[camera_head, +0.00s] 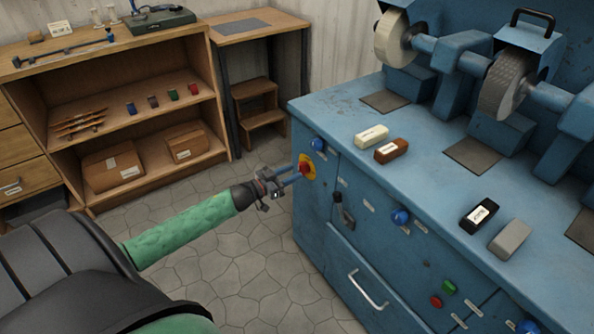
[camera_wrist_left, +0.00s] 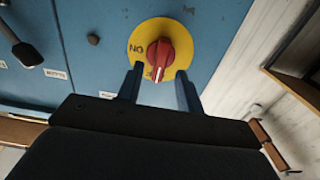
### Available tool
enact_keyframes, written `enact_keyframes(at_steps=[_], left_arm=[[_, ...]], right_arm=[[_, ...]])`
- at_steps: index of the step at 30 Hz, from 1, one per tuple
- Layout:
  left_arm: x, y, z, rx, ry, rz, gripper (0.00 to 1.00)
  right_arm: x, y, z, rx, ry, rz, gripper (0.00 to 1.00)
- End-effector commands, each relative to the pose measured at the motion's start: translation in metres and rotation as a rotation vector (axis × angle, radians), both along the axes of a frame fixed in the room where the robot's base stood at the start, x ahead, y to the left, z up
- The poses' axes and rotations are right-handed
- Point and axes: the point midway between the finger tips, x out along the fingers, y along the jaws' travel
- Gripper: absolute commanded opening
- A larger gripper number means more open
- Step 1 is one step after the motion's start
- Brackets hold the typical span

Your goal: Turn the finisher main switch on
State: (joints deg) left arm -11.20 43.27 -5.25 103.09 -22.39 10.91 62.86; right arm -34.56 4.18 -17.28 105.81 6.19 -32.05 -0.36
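The main switch is a red rotary knob (camera_wrist_left: 161,58) on a round yellow plate (camera_wrist_left: 178,35), on the blue finisher cabinet (camera_head: 320,215). In the head view the knob (camera_head: 303,170) is at the cabinet's left end, partly behind my fingers. In the wrist view its grip lies roughly vertical, and lettering on the plate reads upside down, "ON" beside the knob; other lettering is partly hidden. My left gripper (camera_head: 294,179) is open. Its two fingers (camera_wrist_left: 160,75) stand on either side of the knob's lower end, with gaps visible. My right gripper is not in view.
A black lever (camera_head: 343,211), blue knobs (camera_head: 401,217), and green (camera_head: 449,286) and red (camera_head: 435,301) buttons are on the cabinet front. Blocks (camera_head: 392,150) and grinding wheels (camera_head: 503,84) are on top. A wooden shelf (camera_head: 125,146) stands left; the stone floor between is clear.

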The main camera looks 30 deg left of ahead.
Motion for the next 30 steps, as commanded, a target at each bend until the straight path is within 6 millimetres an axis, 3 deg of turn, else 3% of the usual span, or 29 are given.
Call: enact_keyframes(at_steps=[9, 21, 27, 30], left_arm=[[0.024, -0.010, 0.000, 0.000, -0.001, 0.000, 0.36], [0.027, -0.011, 0.000, 0.000, 0.000, 0.000, 0.36], [0.027, -0.011, 0.000, 0.000, 0.000, 0.000, 0.00], [0.027, -0.011, 0.000, 0.001, 0.000, 0.000, 0.00]], right_arm=[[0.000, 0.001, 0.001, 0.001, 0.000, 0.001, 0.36], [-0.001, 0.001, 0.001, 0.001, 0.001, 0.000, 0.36], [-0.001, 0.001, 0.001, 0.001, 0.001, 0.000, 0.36], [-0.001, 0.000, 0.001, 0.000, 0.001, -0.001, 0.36]])
